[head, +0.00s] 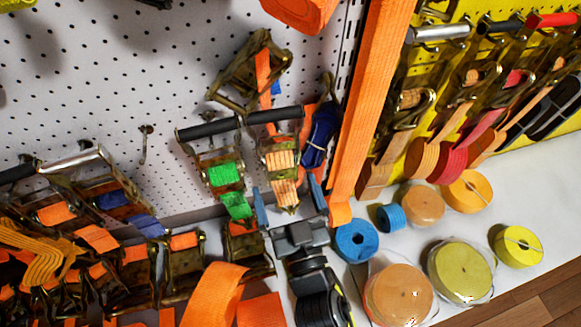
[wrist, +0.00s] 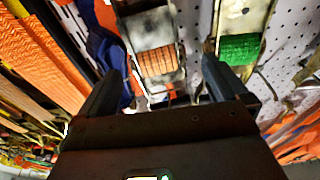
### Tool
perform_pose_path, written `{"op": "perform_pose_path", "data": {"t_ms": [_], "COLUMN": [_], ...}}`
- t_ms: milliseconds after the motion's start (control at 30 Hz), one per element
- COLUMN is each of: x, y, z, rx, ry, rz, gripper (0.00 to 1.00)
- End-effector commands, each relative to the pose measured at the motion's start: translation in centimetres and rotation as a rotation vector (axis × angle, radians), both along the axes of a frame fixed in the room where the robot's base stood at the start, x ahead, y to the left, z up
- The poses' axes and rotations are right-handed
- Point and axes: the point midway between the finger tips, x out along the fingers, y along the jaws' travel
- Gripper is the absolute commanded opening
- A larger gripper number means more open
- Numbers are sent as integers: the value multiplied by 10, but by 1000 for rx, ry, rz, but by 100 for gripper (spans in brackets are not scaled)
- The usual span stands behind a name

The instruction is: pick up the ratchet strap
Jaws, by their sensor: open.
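Several ratchet straps hang on the white pegboard. One with a tan-orange strap (head: 284,160) and black handle hangs just above my gripper (head: 288,198). One with a green strap (head: 224,174) hangs to its left. The frames do not show which one the task means. My gripper is open and empty, its fingers pointing up at the wall. In the wrist view the tan-orange strap (wrist: 158,61) shows between the fingertips (wrist: 163,66), apparently beyond them. The green strap (wrist: 239,49) shows past the right finger. The fingers hide parts of both ratchets.
A dark blue strap bundle (head: 320,133) and a long orange strap (head: 364,90) hang close on the right. More ratchets (head: 110,200) crowd the lower left. Strap rolls, including a blue one (head: 356,241), stand on the white shelf (head: 450,310).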

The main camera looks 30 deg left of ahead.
Motion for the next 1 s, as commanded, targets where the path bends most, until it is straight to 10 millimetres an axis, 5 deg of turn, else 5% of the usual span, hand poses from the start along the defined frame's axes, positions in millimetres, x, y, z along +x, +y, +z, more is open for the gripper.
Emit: {"op": "perform_pose_path", "data": {"t_ms": [533, 867, 1000], "x": [43, 47, 47], "y": [48, 53, 53], "z": [6, 10, 10], "rx": [1, 0, 0], "ry": [-2, 0, 0], "rz": [-1, -3, -3], "gripper": [100, 100, 88]}}
